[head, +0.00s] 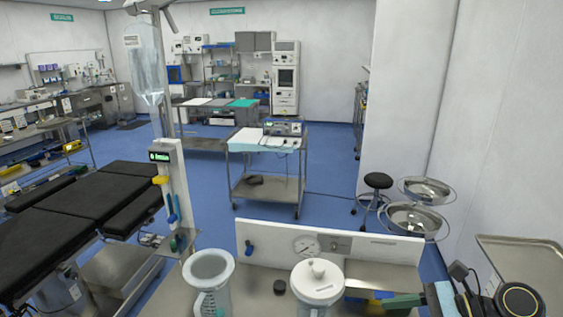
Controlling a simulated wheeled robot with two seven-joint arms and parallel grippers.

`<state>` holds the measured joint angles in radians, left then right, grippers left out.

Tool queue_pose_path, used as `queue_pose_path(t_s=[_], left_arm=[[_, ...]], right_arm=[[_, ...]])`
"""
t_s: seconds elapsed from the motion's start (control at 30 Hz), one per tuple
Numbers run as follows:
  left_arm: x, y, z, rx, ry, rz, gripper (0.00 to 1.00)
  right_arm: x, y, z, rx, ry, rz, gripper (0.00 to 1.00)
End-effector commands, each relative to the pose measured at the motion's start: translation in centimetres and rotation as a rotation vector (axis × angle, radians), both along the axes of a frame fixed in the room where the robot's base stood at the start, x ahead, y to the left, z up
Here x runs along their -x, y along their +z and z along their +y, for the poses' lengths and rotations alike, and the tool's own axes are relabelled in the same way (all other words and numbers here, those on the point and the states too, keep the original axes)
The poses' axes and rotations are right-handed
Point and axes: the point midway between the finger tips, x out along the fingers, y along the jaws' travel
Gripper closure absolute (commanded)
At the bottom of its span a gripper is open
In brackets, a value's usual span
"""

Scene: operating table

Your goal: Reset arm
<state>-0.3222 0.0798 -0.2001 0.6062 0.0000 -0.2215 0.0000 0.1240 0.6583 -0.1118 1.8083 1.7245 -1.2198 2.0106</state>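Neither of my grippers shows in the head view, and I see no arm that I can be sure is mine. The near counter (262,290) carries an open clear jar (209,270) and a white-lidded canister (317,284). A small dark cap (280,287) lies between them. Behind them stands a white panel (385,248) with a round gauge (306,246).
A black-padded operating table (90,196) is at left, beside a pole with a clear bag (146,70). A wheeled cart (268,187) stands mid-room. A stool (378,181), steel basins (413,219) and a metal tray (540,268) are at right. Blue floor is open around the cart.

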Motion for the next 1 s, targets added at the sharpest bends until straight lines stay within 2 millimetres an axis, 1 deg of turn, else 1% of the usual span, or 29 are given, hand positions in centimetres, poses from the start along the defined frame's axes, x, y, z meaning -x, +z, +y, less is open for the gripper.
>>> queue_pose_path(t_s=[0.07, 0.27, 0.4, 0.5, 0.57, 0.63, 0.73, 0.83, 1.0], left_arm=[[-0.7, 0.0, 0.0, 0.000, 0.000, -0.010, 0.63], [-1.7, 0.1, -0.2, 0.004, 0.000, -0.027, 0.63], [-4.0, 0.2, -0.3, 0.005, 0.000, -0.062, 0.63], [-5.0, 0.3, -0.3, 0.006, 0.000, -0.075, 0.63], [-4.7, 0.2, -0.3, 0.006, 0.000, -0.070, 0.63], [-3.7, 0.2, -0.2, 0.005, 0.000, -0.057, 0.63], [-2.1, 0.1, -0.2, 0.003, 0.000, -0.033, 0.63], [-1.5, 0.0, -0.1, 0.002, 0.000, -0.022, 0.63], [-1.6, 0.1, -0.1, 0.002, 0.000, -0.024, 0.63]], right_arm=[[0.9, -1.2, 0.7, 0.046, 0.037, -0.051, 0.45], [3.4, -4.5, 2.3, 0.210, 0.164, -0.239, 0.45], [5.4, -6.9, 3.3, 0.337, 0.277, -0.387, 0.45], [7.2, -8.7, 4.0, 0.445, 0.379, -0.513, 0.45], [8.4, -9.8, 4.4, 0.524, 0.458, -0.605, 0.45], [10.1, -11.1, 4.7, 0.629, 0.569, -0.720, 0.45], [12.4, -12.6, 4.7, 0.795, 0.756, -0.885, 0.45], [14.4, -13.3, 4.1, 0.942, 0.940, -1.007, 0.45], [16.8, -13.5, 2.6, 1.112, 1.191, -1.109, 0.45]])
